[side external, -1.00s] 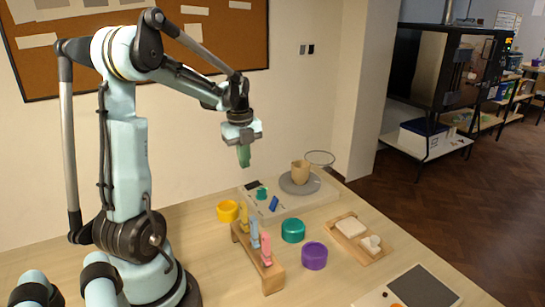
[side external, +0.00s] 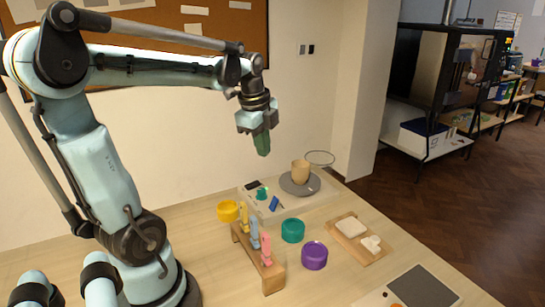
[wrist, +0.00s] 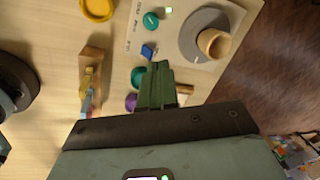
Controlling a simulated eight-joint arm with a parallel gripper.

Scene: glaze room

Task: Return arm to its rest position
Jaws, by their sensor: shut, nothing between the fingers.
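My gripper (side external: 262,143) hangs in the air above the back part of the table, with its green fingers together and nothing between them. In the wrist view the shut fingers (wrist: 157,80) point out over the table. Below and to the right of it in the side view, a tan cup (side external: 300,171) stands on a round grey wheel plate (side external: 287,187). The gripper is well clear of the cup and the table. The cup also shows in the wrist view (wrist: 213,43).
A wooden rack (side external: 271,276) holds yellow, blue and pink tools. Yellow (side external: 228,211), teal (side external: 293,230) and purple (side external: 314,256) round containers stand around it. A wooden board (side external: 372,256) with white pieces lies to the right. A pinboard (side external: 170,40) hangs on the wall behind my arm.

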